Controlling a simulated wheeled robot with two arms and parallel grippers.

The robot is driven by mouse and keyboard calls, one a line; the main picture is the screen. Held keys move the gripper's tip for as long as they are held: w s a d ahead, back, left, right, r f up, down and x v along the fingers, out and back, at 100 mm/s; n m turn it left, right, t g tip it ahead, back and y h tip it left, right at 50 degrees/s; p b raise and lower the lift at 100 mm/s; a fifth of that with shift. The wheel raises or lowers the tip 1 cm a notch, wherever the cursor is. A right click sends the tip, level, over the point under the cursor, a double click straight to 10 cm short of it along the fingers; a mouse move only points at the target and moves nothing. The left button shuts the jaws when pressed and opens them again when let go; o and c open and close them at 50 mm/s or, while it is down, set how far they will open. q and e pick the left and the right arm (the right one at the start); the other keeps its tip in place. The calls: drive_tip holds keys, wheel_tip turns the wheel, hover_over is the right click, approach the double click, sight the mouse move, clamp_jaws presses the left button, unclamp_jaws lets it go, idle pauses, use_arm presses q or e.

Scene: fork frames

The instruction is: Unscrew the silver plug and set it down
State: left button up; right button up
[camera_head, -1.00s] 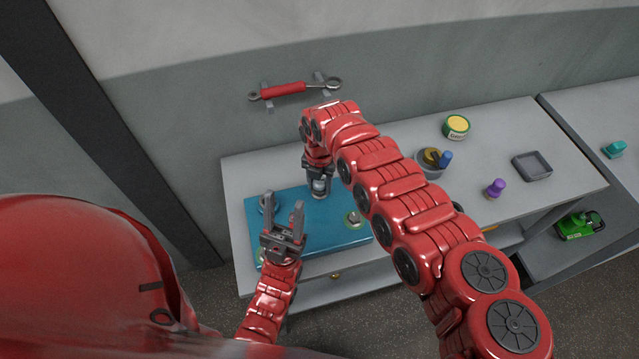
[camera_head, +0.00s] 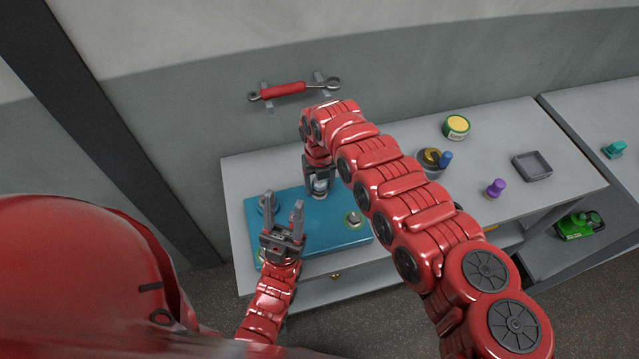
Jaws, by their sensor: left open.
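The silver plug (camera_head: 320,187) stands upright near the back edge of the blue plate (camera_head: 322,233) on the bench. My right gripper (camera_head: 319,183) points down over the plug, with its fingers at the plug's sides. Whether they press on it cannot be made out, and the plug's lower part is hard to see. My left gripper (camera_head: 283,208) is open and empty, fingers pointing up the picture, over the left part of the plate and apart from the plug.
On the plate are a round fitting (camera_head: 353,220) at right and a ring-like fitting (camera_head: 266,203) at left. The bench (camera_head: 480,222) also holds a yellow-lidded tin (camera_head: 456,127), a purple knob (camera_head: 495,188) and an empty grey tray (camera_head: 532,167). A red-handled wrench (camera_head: 284,90) hangs on the wall.

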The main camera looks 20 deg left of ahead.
drive_tip(key=m, duration=0.2)
drive_tip(key=shift+m, duration=0.3)
drive_tip(key=m, duration=0.4)
drive_tip(key=shift+m, duration=0.3)
drive_tip(key=c, duration=0.8)
drive_tip(key=shift+o, duration=0.2)
drive_tip(key=n, duration=0.5)
drive_tip(key=shift+n, duration=0.3)
drive_tip(key=shift+r, duration=0.2)
drive_tip(key=shift+r+p, duration=0.95)
drive_tip(key=shift+r, duration=1.15)
